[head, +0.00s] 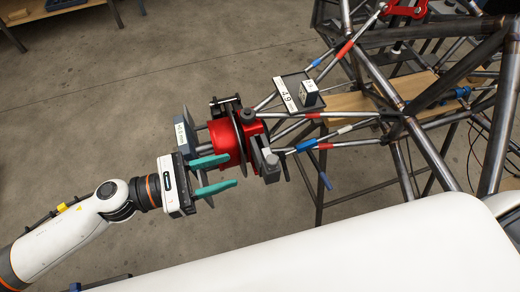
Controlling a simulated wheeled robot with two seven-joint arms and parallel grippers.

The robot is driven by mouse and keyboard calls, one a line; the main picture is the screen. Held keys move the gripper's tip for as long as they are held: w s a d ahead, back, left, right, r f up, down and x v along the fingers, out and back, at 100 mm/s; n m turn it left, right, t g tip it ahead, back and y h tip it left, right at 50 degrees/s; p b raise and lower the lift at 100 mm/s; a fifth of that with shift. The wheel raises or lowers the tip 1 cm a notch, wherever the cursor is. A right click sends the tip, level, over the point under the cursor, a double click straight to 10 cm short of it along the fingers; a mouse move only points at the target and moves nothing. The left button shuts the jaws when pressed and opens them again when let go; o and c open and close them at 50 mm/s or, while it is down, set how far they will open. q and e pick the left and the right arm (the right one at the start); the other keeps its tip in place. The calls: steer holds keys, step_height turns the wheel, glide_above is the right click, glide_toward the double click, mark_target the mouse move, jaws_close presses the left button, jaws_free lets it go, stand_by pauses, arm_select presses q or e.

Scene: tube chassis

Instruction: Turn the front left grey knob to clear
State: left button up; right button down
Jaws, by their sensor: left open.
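My left gripper (231,170) has two teal fingers and comes in from the left. Its jaws are open, with the fingers close beside the red part (225,138) with its thin grey discs. Whether the fingers touch it I cannot tell. A dark grey round knob (248,114) shows on top of the red assembly, and a lighter grey knob-like piece (270,158) is on its near right side. I cannot tell which is the front left grey knob, nor read its setting. The fingers are apart from both pieces. My right gripper is not in view.
The steel tube chassis (420,140) fills the right side, with tubes running to the red assembly. A small dark box (308,92) sits beside a 4.9 label (286,95). A blue-grey box (184,136) stands just behind my gripper.

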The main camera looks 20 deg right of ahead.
mark_target(266, 162)
arm_select(q)
steer(key=d, duration=0.2)
steer(key=d+p, duration=0.1)
steer(key=d, duration=0.4)
steer(key=shift+s+d+r+p, duration=0.15)
steer(key=shift+d+r+p, duration=0.15)
steer(key=shift+d+p, duration=0.05)
steer(key=shift+d+f, duration=0.1)
steer(key=shift+d, duration=1.35)
steer(key=c, duration=0.9)
jaws_close()
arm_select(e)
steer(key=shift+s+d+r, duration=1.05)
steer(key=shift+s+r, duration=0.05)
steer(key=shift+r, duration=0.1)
